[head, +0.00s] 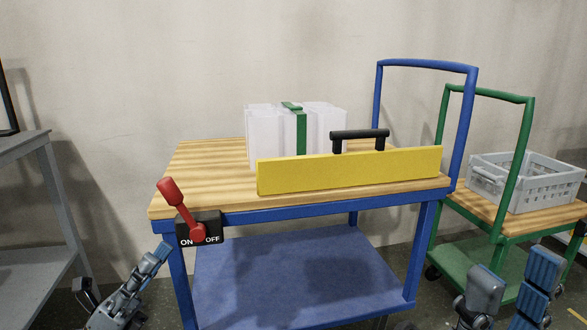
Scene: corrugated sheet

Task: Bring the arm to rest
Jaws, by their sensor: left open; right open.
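My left gripper (122,283) is at the lower left, below the front left corner of the blue cart (285,217). Its fingers are apart and hold nothing, and it is clear of the red lever (177,203). My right gripper (512,289) is at the lower right, partly cut off by the picture's edge, open and empty. The red lever sits on a black ON/OFF box (200,229) at the cart's front left corner and tilts left, to the ON side.
A yellow bar (345,171) with a black handle stands on the cart's wooden top, before white corrugated sheets (324,126) with a green strap (301,131). A green cart (482,213) with a grey crate (527,188) stands right. A grey table (33,225) stands left.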

